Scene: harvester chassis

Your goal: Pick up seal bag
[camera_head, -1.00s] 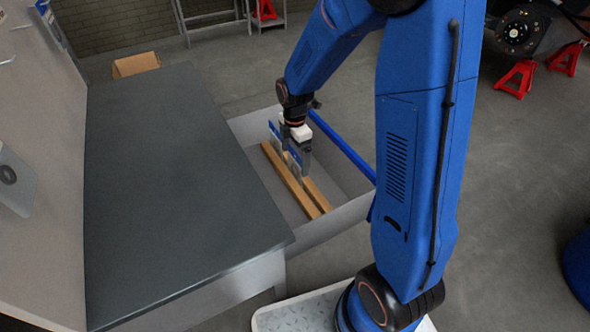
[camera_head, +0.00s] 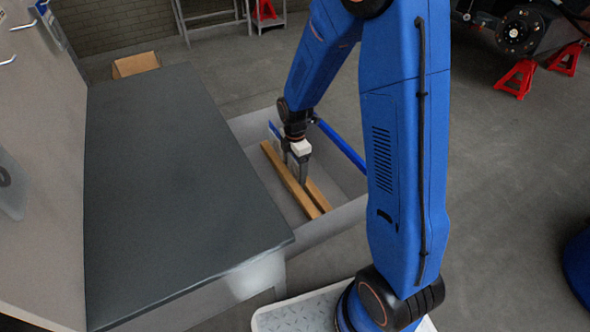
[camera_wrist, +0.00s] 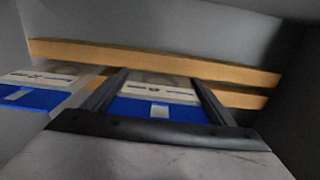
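Two flat seal bags with blue ends and clear, printed middles stand by the wooden strips in the open drawer (camera_head: 340,222). In the wrist view one seal bag (camera_wrist: 155,95) lies between my gripper's fingers (camera_wrist: 155,100), and the other seal bag (camera_wrist: 38,88) is to the left, outside them. My gripper (camera_head: 299,172) is down in the drawer, its fingers apart on either side of the middle bag. I cannot tell whether they touch it. In the head view one bag's blue edge (camera_head: 275,131) shows beside the wrist; the other is mostly hidden by my gripper.
Two wooden strips (camera_head: 282,170) run along the drawer floor and cross behind the bags in the wrist view (camera_wrist: 150,58). A blue bar (camera_head: 342,146) edges the drawer's right side. A dark worktop (camera_head: 170,190) stands to the left.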

